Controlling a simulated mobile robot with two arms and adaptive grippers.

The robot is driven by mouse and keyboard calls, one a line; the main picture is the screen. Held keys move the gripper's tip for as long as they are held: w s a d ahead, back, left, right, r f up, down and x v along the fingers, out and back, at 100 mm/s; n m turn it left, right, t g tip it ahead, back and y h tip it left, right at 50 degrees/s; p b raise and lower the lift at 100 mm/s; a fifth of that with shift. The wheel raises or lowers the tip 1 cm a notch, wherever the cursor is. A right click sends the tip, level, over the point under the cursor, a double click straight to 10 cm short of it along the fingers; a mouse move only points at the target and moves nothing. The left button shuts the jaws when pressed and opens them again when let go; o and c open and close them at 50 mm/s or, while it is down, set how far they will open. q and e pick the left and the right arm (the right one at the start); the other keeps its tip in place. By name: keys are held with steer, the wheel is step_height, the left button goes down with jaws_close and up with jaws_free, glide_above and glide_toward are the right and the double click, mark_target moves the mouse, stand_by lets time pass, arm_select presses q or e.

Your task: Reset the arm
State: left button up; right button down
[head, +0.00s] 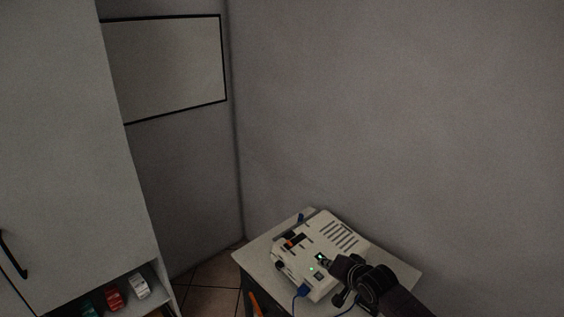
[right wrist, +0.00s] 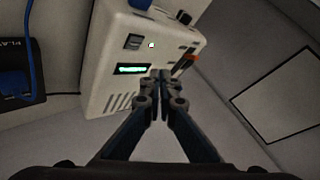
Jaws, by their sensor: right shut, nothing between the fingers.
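My right gripper (head: 326,262) reaches in from the lower right in the head view, over a white boxy device (head: 342,238) on a small table. In the right wrist view its two fingers (right wrist: 160,76) are together with nothing between them. The tips overlap the edge of the device (right wrist: 103,62) there; I cannot tell whether they touch it. My left gripper is in neither view.
The small table (head: 399,270) stands in the room corner. A blue plug (head: 301,291) sits at the device's front. In the right wrist view a blue cable (right wrist: 31,45) runs by a black box (right wrist: 22,88). A cabinet (head: 60,150) stands left.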

steer(key=s+a+f+n+g, duration=0.1)
steer(key=s+a+f+n, duration=0.15)
steer(key=s, duration=0.75)
steer(key=s+a+f+n+g, duration=0.2)
steer(key=s+a+f, duration=0.15)
steer(key=s, duration=0.55)
steer(key=s+d+r+n+g+h, duration=0.2)
steer(key=s+d, duration=0.2)
steer(key=s, duration=0.8)
steer(key=s+d+r+n+g+h, duration=0.15)
steer(key=s+d, duration=0.35)
steer(key=s, duration=0.7)
step_height(320, 180, down, 32)
steer(key=s+r+g+b, duration=0.1)
steer(key=s+g+b, duration=0.1)
steer(key=b, duration=0.4)
steer(key=s+d+f+b, duration=0.1)
steer(key=s+f+b, duration=0.1)
steer(key=s+f, duration=0.7)
steer(key=s+d+f+b, duration=0.2)
steer(key=s+f, duration=0.6)
steer(key=f, duration=0.5)
steer(key=shift+s+f+n+g+b, duration=0.25)
steer(key=shift+s+n+g+b, duration=0.1)
steer(key=shift+b, duration=0.25)
